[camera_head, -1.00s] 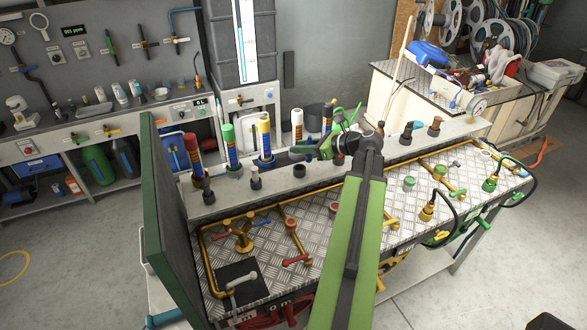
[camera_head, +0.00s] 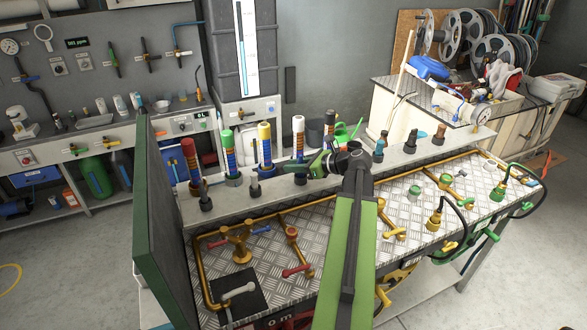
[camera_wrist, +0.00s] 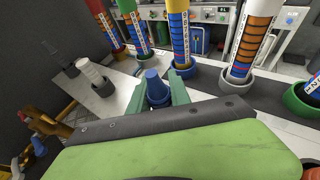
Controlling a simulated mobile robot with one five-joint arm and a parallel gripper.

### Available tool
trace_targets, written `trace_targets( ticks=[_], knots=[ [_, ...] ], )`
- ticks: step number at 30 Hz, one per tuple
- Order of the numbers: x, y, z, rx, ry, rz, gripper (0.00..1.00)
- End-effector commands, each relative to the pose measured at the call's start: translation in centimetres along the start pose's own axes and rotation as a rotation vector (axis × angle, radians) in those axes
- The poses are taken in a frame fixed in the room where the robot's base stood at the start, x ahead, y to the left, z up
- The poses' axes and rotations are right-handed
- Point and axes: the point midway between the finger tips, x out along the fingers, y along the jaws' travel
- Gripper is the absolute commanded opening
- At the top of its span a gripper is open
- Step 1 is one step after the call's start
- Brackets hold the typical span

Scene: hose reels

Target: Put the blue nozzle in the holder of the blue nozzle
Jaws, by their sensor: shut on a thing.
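A blue nozzle (camera_wrist: 153,86) is between the green fingers of my gripper (camera_wrist: 157,88) in the wrist view. The fingers are shut on it, and its narrow end points up and away from the wrist. In the head view my gripper (camera_head: 322,164) is over the grey shelf (camera_head: 222,207) behind the tread-plate bench, just in front of the white-topped tube; the nozzle cannot be made out there. I cannot tell which holder belongs to the blue nozzle. A white nozzle (camera_wrist: 91,72) stands in a dark cup left of my gripper in the wrist view.
Banded tubes with red (camera_head: 188,151), green (camera_head: 228,142), yellow (camera_head: 264,134) and white (camera_head: 298,128) tops stand in cups along the shelf. Other small nozzles stand to the right (camera_head: 409,142). A dark green panel (camera_head: 158,225) closes the left end. Pipes and valves cover the bench.

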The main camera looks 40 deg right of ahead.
Motion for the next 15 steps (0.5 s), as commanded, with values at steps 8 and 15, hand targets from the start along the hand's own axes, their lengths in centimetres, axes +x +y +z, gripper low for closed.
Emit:
trace_targets(
  ticks=[8, 15],
  knots=[
    [0.03, -0.03, -0.18, 0.000, 0.000, -0.001, 0.45],
    [-0.04, -0.04, -0.07, 0.000, 0.000, -0.001, 0.45]
  ],
)
